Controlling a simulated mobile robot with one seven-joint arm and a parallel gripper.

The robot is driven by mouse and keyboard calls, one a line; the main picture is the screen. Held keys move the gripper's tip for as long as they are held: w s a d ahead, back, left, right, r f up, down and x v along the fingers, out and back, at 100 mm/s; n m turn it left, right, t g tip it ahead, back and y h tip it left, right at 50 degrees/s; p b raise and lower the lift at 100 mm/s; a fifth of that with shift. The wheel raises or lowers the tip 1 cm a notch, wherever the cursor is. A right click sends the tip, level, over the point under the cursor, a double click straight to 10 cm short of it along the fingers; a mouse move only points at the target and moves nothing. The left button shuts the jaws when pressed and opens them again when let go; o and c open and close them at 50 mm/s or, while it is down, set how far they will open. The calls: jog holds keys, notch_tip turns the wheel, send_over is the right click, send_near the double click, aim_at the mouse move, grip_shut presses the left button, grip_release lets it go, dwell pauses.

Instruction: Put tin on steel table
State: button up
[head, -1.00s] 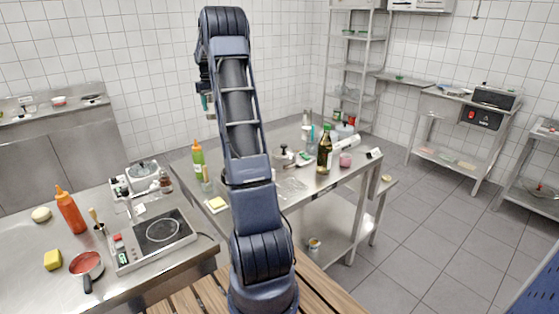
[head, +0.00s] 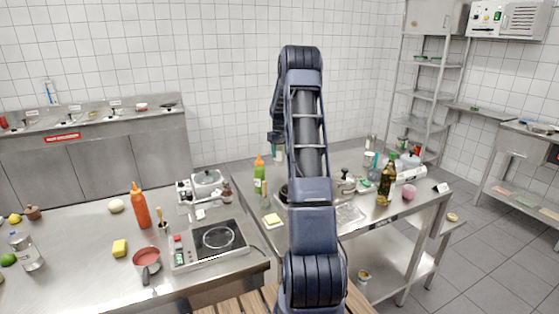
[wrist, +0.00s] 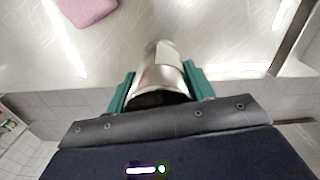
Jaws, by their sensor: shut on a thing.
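The tin (wrist: 158,75) is a shiny silver cylinder with a pale label, held between the teal fingers of my gripper (wrist: 160,90) in the wrist view. Its near end looks dark. In the head view, a small part of my gripper (head: 278,152) shows left of my raised arm; the tin cannot be made out there. A steel table (head: 390,222) stands behind and right of my arm, with several things on it. A steel counter (head: 85,265) is at the left. In the wrist view, a pale steel surface (wrist: 210,30) lies beyond the tin; which one, I cannot tell.
The counter holds a hot plate (head: 215,240), a red saucepan (head: 147,260) and an orange bottle (head: 140,208). A pink block (wrist: 88,10) shows in the wrist view.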

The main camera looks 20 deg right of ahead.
aim_at(279, 159)
jog(key=shift+f, duration=2.2)
jog(key=shift+f, duration=0.1)
jog(key=o, duration=1.2)
